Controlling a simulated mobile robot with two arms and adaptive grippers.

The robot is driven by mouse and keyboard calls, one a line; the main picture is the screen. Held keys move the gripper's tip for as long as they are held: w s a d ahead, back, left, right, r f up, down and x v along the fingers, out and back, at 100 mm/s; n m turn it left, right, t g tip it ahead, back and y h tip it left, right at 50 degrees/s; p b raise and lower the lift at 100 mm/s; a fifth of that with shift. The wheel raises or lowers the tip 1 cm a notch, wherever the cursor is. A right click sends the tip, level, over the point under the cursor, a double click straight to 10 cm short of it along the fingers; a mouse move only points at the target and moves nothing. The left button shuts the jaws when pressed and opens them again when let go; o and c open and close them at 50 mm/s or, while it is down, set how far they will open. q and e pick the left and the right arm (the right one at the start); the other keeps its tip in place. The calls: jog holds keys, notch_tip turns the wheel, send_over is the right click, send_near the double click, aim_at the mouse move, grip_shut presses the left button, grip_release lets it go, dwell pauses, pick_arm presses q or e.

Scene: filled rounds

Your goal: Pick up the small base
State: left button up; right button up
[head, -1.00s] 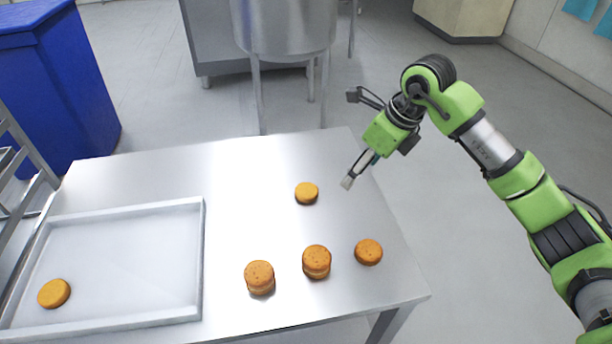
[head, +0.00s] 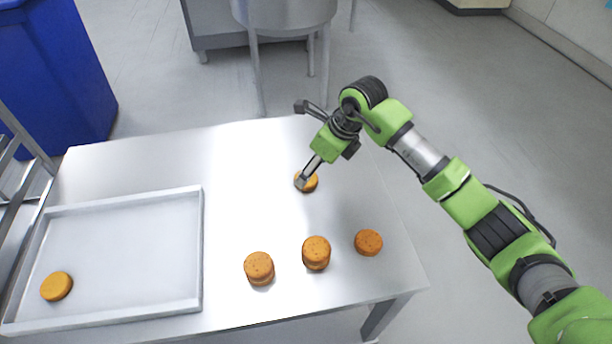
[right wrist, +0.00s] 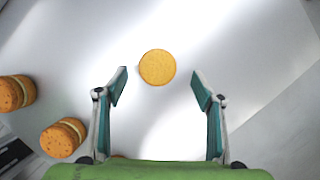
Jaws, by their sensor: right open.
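A single small orange-yellow round, the small base (head: 312,185), lies flat on the steel table near its far right part. In the right wrist view the base (right wrist: 157,67) shows plain, just beyond and between the fingertips. My right gripper (head: 303,179) is over it in the head view and partly covers it. In the right wrist view the gripper (right wrist: 160,82) is open and empty, with one finger on each side and a gap to the round. My left gripper is not in view.
A shallow metal tray (head: 203,250) at left holds one round (head: 56,286). The middle of the table (head: 245,190) is clear.

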jog(key=p+x, duration=0.1)
jog(key=x, duration=0.2)
jog(key=shift+s+a+f, duration=0.15)
jog(key=shift+a+f, duration=0.05)
jog(key=shift+f, duration=0.2)
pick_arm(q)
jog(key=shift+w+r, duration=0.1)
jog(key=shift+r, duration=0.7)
pick_arm(e)
jog(key=c, duration=0.9)
jog(key=shift+o, duration=0.2)
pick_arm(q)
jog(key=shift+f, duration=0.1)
pick_arm(e)
jog(key=shift+r, duration=0.1)
